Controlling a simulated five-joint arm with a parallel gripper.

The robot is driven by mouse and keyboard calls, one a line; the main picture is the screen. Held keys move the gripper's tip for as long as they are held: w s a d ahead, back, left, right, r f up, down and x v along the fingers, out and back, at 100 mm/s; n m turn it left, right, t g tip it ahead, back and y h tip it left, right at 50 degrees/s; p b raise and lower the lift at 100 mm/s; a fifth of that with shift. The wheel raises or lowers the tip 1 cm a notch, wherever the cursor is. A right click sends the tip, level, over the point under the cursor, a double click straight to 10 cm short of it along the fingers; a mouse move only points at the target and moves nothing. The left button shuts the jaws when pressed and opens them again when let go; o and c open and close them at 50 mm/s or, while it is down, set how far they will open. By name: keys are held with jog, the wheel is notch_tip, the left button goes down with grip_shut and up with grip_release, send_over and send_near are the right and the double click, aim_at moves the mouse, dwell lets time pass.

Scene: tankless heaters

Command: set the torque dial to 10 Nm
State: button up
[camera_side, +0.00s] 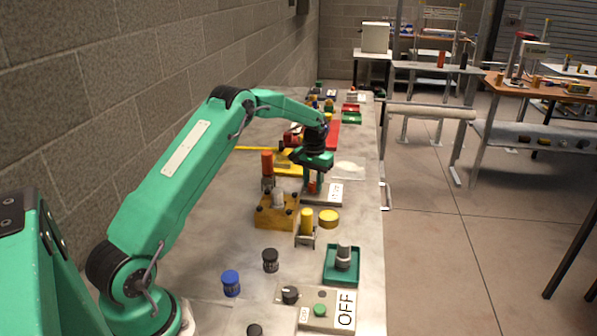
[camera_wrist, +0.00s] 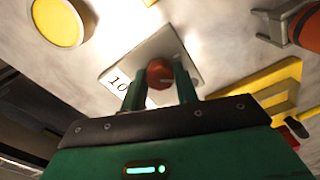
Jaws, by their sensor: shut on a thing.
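The torque dial (camera_wrist: 160,73) is a round orange-red knob with a light pointer line, mounted on a grey plate (camera_wrist: 160,45) with a white label reading "10" (camera_wrist: 118,80). In the wrist view, my gripper (camera_wrist: 160,76) has its two green fingers on either side of the knob, shut on it. In the side view, my gripper (camera_side: 312,186) reaches down over the plate, and a little of the orange-red dial shows between the fingers. The label there is too small to read surely. The exact direction of the pointer is hard to tell.
A yellow block (camera_side: 275,211) with metal and orange-handled parts stands just in front of the dial plate. A yellow round tin (camera_side: 329,218) is close by. A green tray (camera_side: 343,265) and an "OFF" switch box (camera_side: 320,309) are nearer. Bare bench shows along the right edge.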

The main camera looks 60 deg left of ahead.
aim_at(313, 184)
jog(key=shift+m, duration=0.7)
jog(key=o, duration=1)
jog(key=shift+r, duration=0.15)
jog(key=shift+r, duration=3.8)
